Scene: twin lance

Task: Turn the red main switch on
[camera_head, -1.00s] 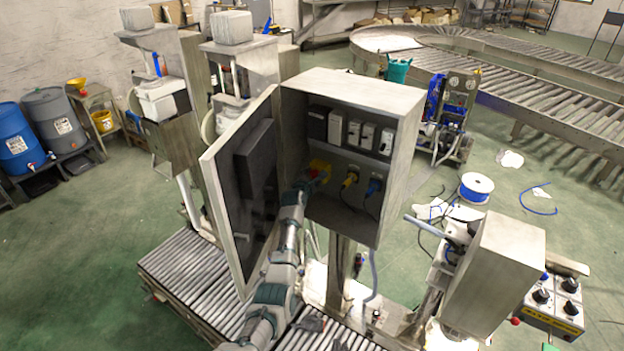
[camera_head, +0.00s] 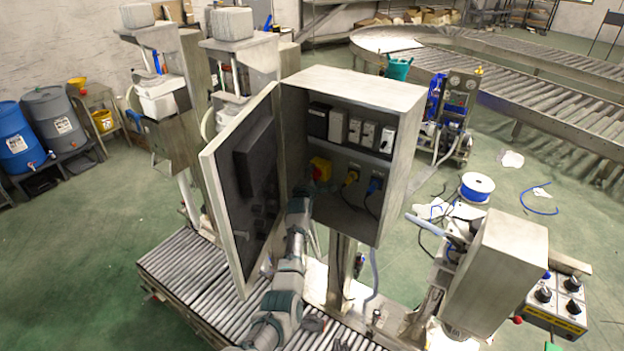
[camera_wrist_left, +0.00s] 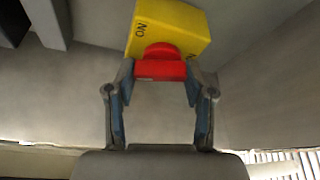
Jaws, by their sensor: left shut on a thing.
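The red main switch (camera_wrist_left: 160,66) is a red knob on a yellow box (camera_wrist_left: 172,22), which is marked "NO" in the left wrist view. In the head view the yellow box (camera_head: 321,167) is on the inside of the open grey cabinet (camera_head: 398,190), at its lower left. My left gripper (camera_wrist_left: 160,74) is shut on the red knob, with one fingertip at each side of it. In the head view my left gripper (camera_head: 309,186) reaches into the cabinet from below, and the fingers are too small to make out. My right gripper is out of view.
The cabinet door (camera_head: 238,190) stands open left of my left arm. Several breakers (camera_head: 368,133) are above. A roller conveyor (camera_head: 190,275) is below.

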